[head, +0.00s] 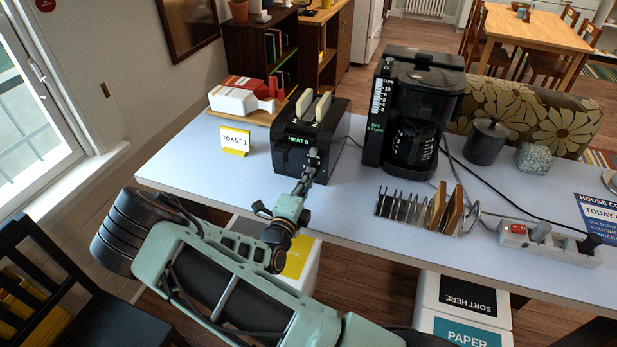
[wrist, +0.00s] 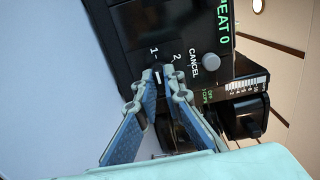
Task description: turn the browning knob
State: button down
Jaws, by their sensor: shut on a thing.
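The black toaster (head: 333,133) stands on the pale table, with two pale slices upright in its slots. Its green display (head: 298,141) reads HEAT 0. My gripper (head: 312,160) is at the toaster's front, and my arm hides part of that face. In the wrist view my gripper (wrist: 163,79) is shut on the dark browning knob (wrist: 158,76), one finger on each side. A white line shows on the knob, and the marks 1 and 2 are printed above it. The fingers hide most of the knob. A grey CANCEL button (wrist: 210,63) sits to its right.
A card (head: 236,140) reading TOAST 1 stands left of the toaster. A black coffee maker (head: 415,120) is close on its right. A metal rack (head: 405,207) with toast and a power strip (head: 550,242) lie further right. Bare tabletop (head: 190,160) is at left.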

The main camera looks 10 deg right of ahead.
jog(key=c, duration=2)
grip_release()
jog(key=shift+c, duration=0.2)
jog(key=v, duration=1.2)
